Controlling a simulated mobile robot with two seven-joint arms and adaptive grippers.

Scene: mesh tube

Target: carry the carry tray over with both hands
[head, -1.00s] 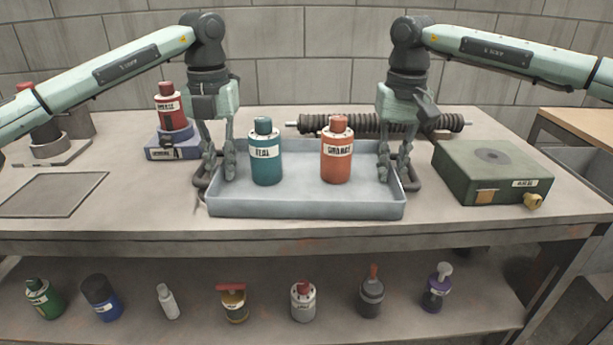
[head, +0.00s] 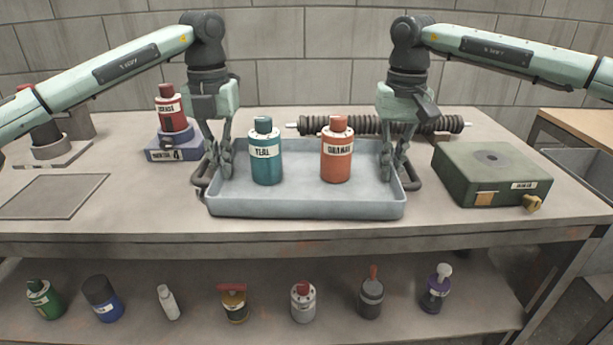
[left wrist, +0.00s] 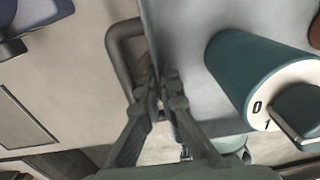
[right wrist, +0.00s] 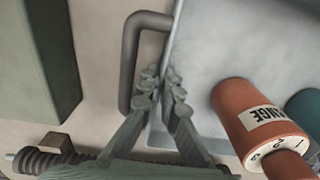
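The carry tray (head: 305,207) is a shallow grey-blue tray resting on the bench, with a dark bar handle at each short end. A teal bottle (head: 266,162) and an orange bottle (head: 336,160) stand upright in it. My left gripper (head: 219,172) is shut on the tray's left side wall, beside the left handle (left wrist: 118,50). My right gripper (head: 394,172) is shut on the right side wall, beside the right handle (right wrist: 130,60). In both wrist views the fingertips meet at the rim, one finger on each side. The fingers hide the pinched rim.
A green box (head: 492,172) stands to the right of the tray. A red bottle (head: 170,108) on a blue base (head: 172,146) stands at left, near a flat grey plate (head: 52,196). A ribbed tube (head: 370,124) lies behind the tray. Several bottles stand on the lower shelf (head: 200,300).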

